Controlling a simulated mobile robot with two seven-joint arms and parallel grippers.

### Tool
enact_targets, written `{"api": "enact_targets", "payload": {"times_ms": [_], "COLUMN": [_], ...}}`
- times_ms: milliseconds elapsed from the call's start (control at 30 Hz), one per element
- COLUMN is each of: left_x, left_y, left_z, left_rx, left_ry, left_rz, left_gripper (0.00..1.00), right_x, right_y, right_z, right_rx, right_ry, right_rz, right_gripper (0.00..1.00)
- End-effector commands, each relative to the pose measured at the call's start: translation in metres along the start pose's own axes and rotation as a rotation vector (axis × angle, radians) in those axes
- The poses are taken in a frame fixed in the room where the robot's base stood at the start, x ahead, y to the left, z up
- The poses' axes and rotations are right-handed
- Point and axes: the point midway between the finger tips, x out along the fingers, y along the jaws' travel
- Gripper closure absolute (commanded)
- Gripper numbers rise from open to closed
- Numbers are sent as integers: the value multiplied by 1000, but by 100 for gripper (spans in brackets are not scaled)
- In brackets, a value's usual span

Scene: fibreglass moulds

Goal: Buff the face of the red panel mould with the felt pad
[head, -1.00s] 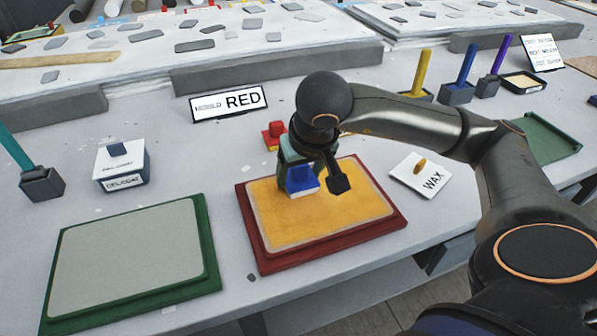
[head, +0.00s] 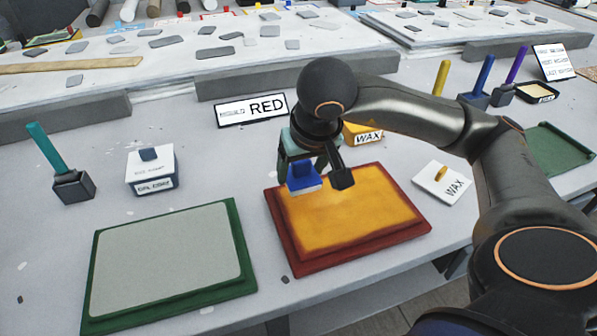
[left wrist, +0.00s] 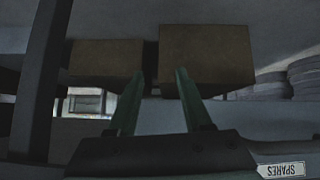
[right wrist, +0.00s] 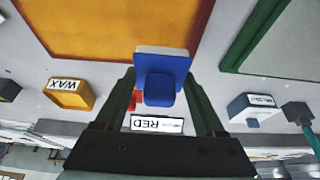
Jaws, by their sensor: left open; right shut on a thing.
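The red panel mould (head: 365,250) lies flat on the bench with a glossy, mottled orange face (head: 355,210). It fills the upper left of the right wrist view (right wrist: 120,25). My right gripper (head: 318,172) is shut on the handle of a blue pad with a pale underside (head: 304,183), taken to be the felt pad. It also shows between the fingers in the right wrist view (right wrist: 162,68). The pad is at the mould's far left corner; I cannot tell whether it touches the face. My left gripper (left wrist: 158,100) is open and empty, away from the bench top.
A green mould (head: 170,260) lies to the left. A RED sign (head: 251,110) and yellow WAX box (head: 357,134) stand behind; a white WAX card (head: 440,184) lies right. A gelcoat box (head: 150,172) and teal-handled tool (head: 62,170) stand left. Brown boxes (left wrist: 205,55) face my left gripper.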

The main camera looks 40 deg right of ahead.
Motion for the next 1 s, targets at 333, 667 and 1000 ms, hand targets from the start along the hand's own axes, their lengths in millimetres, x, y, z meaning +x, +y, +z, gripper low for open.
{"api": "enact_targets", "payload": {"times_ms": [333, 667, 1000], "left_x": [-10, -8, -8], "left_y": [3, 4, 4], "left_z": [-19, -23, -24], "left_rx": [2, 4, 5], "left_ry": [5, 10, 13], "left_rz": [3, 7, 7], "left_gripper": [50, 50, 50], "right_x": [-34, -39, -8], "right_y": [4, 4, -46], "right_z": [-10, -10, 1], "right_rx": [9, 11, -146], "right_ry": [2, 1, -11], "right_rz": [3, 4, -66], "right_gripper": [80, 80, 80]}}
